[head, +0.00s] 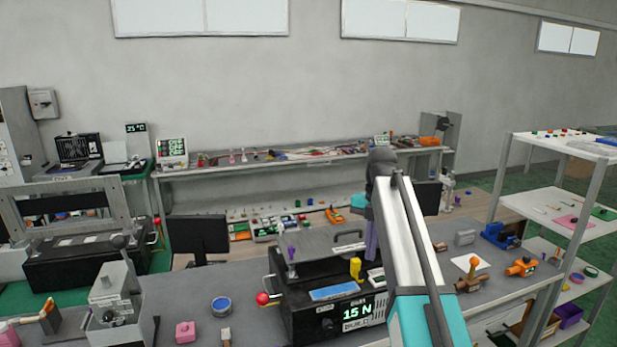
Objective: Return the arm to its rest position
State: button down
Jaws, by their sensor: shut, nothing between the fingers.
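My arm (405,235) rises from the bottom right of the middle in the head view, with a teal lower part, a pale link and a dark joint at its top. A purple-grey part shows just left of the link, probably also mine. My gripper's fingers are not seen; the arm may hide them.
A grey box fixture (112,290) stands at the left of the bench (185,296). A blue round tin (221,306) and a pink block (185,331) lie between the fixtures. An orange tool (521,267) lies at the right. White shelves (555,185) stand far right. Air above the bench is mostly clear.

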jog(key=s+f+m+g+b, duration=0.15)
jog(key=s+f+m, duration=0.3)
jog(key=f, duration=1.05)
jog(key=s+f+m+b, duration=0.2)
jog(key=s+f+m, duration=0.25)
jog(key=f, duration=0.95)
jog(key=s+f+m+g+b, duration=0.15)
jog(key=s+f+m, duration=0.3)
jog(key=f, duration=1.05)
jog(key=s+f+m+g+b, duration=0.1)
jog(key=s+f+m+b, duration=0.2)
jog(key=s+f+m, duration=0.5)
jog(key=s+f+m+b, duration=0.3)
jog(key=s+f+m, duration=0.5)
jog(key=s+f, duration=1.3)
jog(key=shift+s+g+h+b, duration=0.3)
jog(key=shift+s+g+b, duration=0.1)
jog(key=shift+s, duration=0.95)
